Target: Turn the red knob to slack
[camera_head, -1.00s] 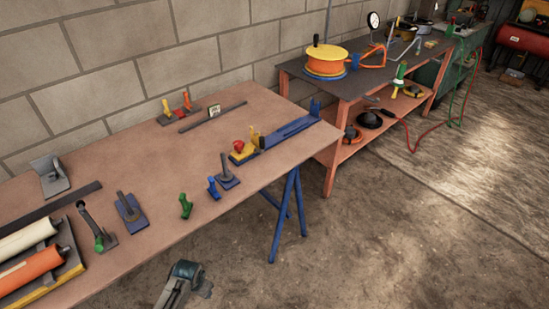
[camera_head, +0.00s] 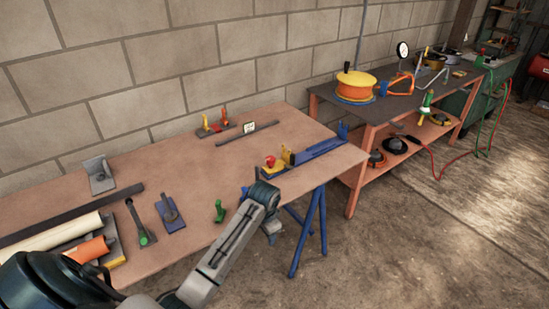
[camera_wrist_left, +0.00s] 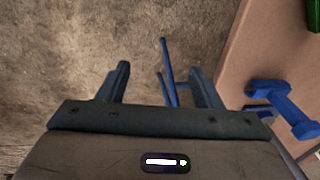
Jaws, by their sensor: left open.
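The red knob (camera_head: 270,161) sits on a yellow part near the left end of a long blue fixture (camera_head: 318,149), towards the right end of the near table. My left arm reaches in from the lower left. My left gripper (camera_head: 272,232) is just off the table's front edge, apart from the knob and nearer to me. In the left wrist view its two dark fingers (camera_wrist_left: 161,83) are spread, with only floor and blue trestle legs beyond them. The knob does not show in that view. My right gripper is not in view.
A blue lever piece (camera_wrist_left: 284,106) stands near the table edge in the left wrist view. A green piece (camera_head: 220,211), grey-handled pieces (camera_head: 169,212) and rollers (camera_head: 55,233) stand further left. A second table (camera_head: 345,91) with an orange-yellow drum (camera_head: 357,83) is at the back right.

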